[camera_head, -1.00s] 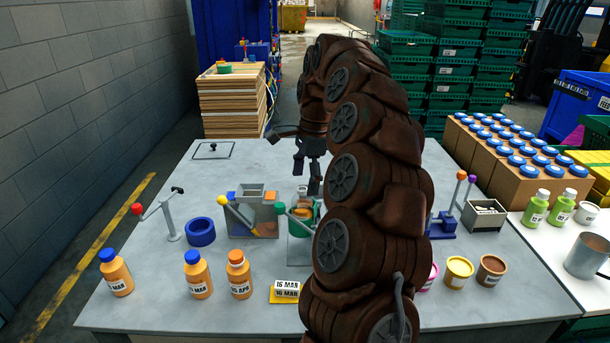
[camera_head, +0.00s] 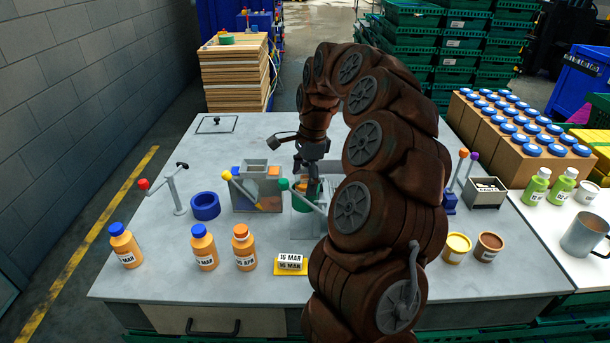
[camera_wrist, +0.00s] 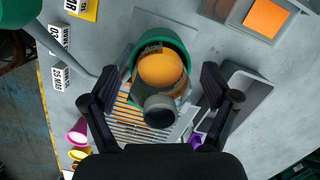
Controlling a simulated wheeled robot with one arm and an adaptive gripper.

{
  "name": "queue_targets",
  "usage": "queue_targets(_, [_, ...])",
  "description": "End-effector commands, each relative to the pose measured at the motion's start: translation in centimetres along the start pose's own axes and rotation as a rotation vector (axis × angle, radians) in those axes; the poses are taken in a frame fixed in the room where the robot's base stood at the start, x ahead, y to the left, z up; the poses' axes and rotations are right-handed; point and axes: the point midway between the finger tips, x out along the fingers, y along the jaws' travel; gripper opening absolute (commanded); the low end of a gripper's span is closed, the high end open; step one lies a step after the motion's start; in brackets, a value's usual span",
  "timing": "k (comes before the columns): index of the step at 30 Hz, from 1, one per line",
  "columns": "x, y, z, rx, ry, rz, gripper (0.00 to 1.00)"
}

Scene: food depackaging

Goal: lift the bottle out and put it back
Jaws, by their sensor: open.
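An orange bottle (camera_wrist: 160,68) with a dark grey end (camera_wrist: 160,110) sits in a green round holder (camera_wrist: 178,42) over a slatted drain in the wrist view. My gripper (camera_wrist: 159,72) is open, with one dark finger on each side of the bottle, apart from it. In the head view my gripper (camera_head: 311,172) points down over the green holder (camera_head: 302,204) at the middle of the table. The bottle is mostly hidden there by my gripper and the station's parts.
Three orange bottles (camera_head: 204,250) and date labels (camera_head: 290,263) stand near the front edge. A grey bin unit (camera_head: 256,190), a blue ring (camera_head: 205,207) and a red-knobbed lever (camera_head: 176,190) are to the left. My arm hides the table's middle right.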

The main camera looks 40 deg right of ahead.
Motion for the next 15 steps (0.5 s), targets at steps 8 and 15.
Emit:
queue_targets(8, [-0.02,0.01,0.01,0.000,0.000,0.000,0.71])
queue_targets(15, [-0.02,0.01,0.02,-0.001,0.000,0.001,0.46])
